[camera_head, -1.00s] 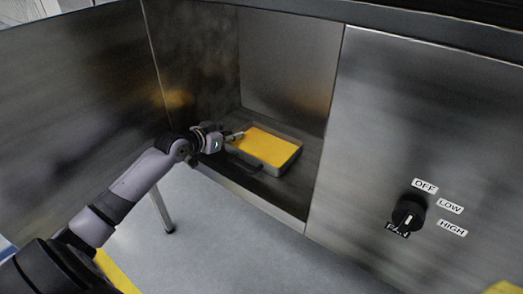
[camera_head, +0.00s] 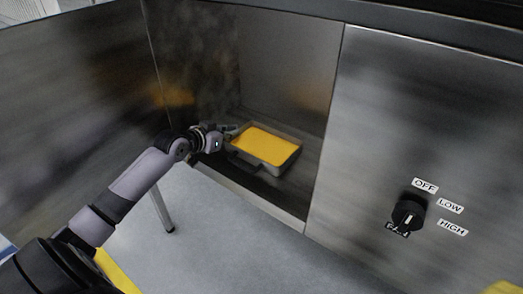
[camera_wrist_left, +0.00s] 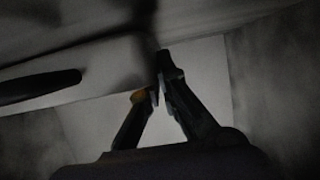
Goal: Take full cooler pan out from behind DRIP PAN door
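The cooler pan (camera_head: 272,166), a grey metal tray filled with yellow to near its rim, stands level on the floor of the open compartment. My left gripper (camera_head: 231,131) is at the pan's back left corner, its fingers close by the rim. My right gripper is not in view.
The compartment door (camera_head: 75,110) is swung open on the left. The compartment's front sill (camera_head: 245,195) lies before the pan. A steel panel with a black fan knob (camera_head: 408,213) stands on the right. A table-like leg (camera_head: 162,210) stands below the opening.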

